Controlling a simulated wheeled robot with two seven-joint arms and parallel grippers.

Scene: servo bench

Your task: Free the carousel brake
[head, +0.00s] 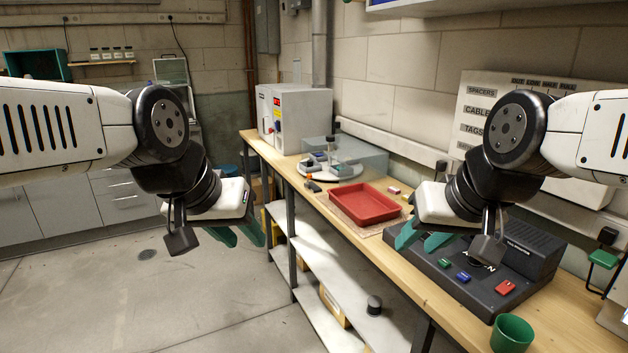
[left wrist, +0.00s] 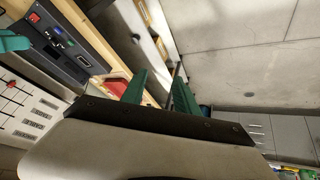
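The carousel (head: 331,172) is a round white turntable at the far part of the bench, with a dark post and small blocks on it. A small dark piece with an orange part (head: 312,186) sits at its front left edge; I cannot tell whether it is the brake. My left gripper (head: 238,237) hangs over the floor left of the bench, its green fingers apart and empty; they also show in the left wrist view (left wrist: 160,92). My right gripper (head: 420,242) is above the bench near the dark console, fingers apart and empty. Both grippers are well away from the carousel.
A red tray (head: 364,203) lies mid-bench. A dark console (head: 455,265) with green, blue and red blocks stands nearer, with a green cup (head: 511,334) at the front. A white cabinet (head: 294,115) stands behind the carousel. A clear box (head: 365,158) is beside it.

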